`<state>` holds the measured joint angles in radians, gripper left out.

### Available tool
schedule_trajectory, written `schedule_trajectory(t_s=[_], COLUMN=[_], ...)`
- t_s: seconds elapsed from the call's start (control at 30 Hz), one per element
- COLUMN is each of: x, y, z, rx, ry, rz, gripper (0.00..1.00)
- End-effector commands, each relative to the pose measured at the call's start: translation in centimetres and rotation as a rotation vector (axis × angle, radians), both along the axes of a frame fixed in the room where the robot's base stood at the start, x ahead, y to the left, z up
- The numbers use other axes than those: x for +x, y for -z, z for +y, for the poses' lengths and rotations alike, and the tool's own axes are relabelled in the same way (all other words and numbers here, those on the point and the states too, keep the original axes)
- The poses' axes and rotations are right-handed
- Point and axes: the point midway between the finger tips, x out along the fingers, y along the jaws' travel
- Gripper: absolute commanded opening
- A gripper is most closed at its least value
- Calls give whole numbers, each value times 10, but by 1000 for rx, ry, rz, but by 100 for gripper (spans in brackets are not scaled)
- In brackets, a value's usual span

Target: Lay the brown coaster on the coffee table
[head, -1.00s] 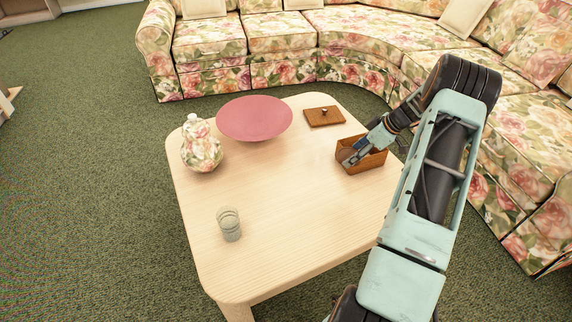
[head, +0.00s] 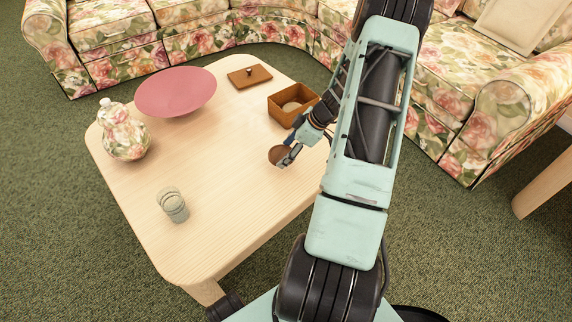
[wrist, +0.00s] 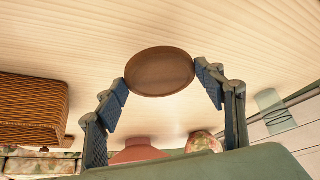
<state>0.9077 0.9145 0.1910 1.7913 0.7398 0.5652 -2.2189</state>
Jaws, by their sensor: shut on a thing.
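The brown coaster (head: 278,155) is a round, dark wooden disc. My gripper (head: 288,160) is shut on it, and in the wrist view the coaster (wrist: 160,72) sits between the two fingertips. The coffee table (head: 235,185) is pale wood with rounded corners, and the coaster is over its right part, in front of the wooden box. I cannot tell whether the coaster touches the tabletop. The wrist view shows the table surface (wrist: 60,40) behind the coaster.
A pink bowl (head: 175,92), floral vase (head: 123,132) and glass (head: 173,206) stand to the left. The table's middle is clear.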

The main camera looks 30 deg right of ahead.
Motion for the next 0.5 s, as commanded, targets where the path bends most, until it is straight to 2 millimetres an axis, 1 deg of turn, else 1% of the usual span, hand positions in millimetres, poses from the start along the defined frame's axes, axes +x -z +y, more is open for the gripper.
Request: schedule_trajectory(t_s=[0.17, 0.23, 0.3, 0.4, 0.5], x=[-7, -11, -10, -9, -9], y=[10, 18, 31, 43, 44], z=[5, 8, 7, 7, 7], rx=[1, 2, 1, 1, 0], ry=[0, 2, 1, 0, 0], rz=[1, 2, 1, 1, 0], gripper=[47, 47, 47, 47, 47])
